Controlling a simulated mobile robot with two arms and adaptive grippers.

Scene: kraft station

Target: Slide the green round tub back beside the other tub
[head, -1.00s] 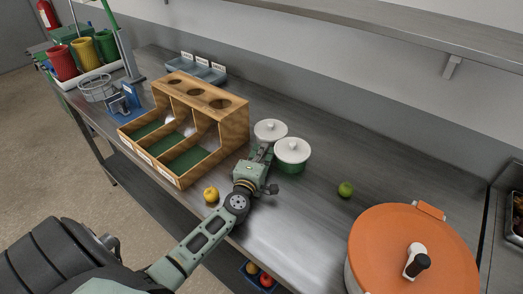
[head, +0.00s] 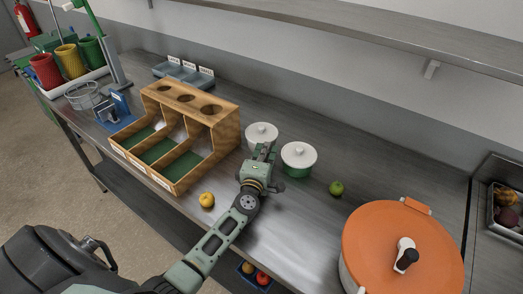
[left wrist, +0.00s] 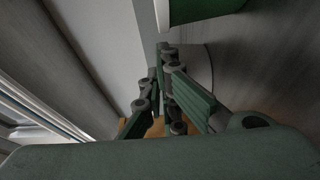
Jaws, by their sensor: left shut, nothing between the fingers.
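The green round tub (head: 298,172) with a white lid stands upright on the steel counter. The other tub (head: 262,137), also white-lidded, stands behind and left of it, with a gap between them. My left gripper (head: 264,151) is shut and empty, its fingertips in front of that gap, close to the green tub's left side. The gripper hides the lower part of the other tub. In the left wrist view the closed fingers (left wrist: 166,55) point toward the green tub's wall (left wrist: 195,10) at the top edge. I cannot tell whether they touch it.
A wooden three-bay bin (head: 215,130) stands left of the tubs. A yellow fruit (head: 207,200) lies at the front edge and a green apple (head: 336,188) right of the green tub. A large orange-lidded pot (head: 385,250) stands at the right. The counter behind the apple is clear.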

